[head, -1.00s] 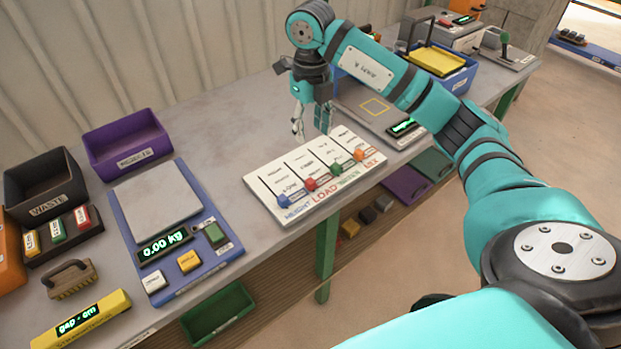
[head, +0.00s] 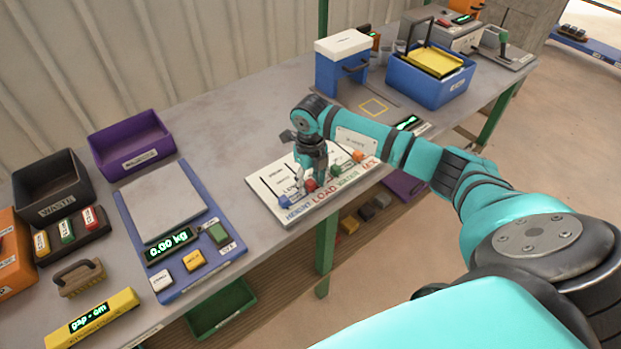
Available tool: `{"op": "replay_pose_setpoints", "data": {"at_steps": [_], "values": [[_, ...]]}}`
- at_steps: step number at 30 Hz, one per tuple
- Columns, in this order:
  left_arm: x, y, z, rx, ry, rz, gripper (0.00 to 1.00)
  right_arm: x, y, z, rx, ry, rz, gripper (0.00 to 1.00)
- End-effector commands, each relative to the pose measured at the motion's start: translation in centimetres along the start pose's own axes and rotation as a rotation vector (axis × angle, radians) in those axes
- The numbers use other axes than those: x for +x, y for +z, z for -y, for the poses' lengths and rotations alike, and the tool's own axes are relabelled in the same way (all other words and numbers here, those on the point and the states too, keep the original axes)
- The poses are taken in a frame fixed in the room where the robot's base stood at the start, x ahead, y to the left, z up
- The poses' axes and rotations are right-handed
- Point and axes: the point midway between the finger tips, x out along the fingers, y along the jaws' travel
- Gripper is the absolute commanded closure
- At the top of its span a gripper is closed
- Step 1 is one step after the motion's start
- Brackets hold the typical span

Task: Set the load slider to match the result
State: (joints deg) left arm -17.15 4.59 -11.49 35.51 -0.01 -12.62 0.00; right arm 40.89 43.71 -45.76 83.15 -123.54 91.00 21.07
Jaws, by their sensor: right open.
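The white slider board (head: 270,168) lies on the table in the head view, with several coloured knobs along its slots. The red knob (head: 310,186), above the red word LOAD, is at the front end of its slot. My right gripper (head: 311,178) is open and points down at the red knob; I cannot tell whether the fingers touch it. The blue knob (head: 285,201) is left of it, and the green knob (head: 336,170) and orange knob (head: 358,156) are right of it. The gripper hides part of the board's middle. My left gripper is out of view.
A scale (head: 163,200) reading 0.00 kg stands left of the board. Behind the board are a blue press with a white top (head: 342,48) and a blue crate (head: 430,85). The table between scale and board is clear.

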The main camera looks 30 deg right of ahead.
Motion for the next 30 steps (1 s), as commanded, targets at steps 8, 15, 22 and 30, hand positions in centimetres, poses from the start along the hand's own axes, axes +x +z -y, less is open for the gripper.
{"op": "replay_pose_setpoints", "data": {"at_steps": [8,15,22,30], "values": [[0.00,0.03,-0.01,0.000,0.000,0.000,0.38,0.10,0.01,0.00,0.000,0.000,0.000,0.58],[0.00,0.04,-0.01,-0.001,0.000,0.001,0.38,0.06,0.02,-0.01,0.000,0.000,0.001,0.90],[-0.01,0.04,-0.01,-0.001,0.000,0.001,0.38,0.04,0.03,0.00,0.000,0.000,0.001,1.00],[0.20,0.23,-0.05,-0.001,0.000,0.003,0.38,0.08,0.07,0.01,0.000,0.000,0.002,1.00]]}}
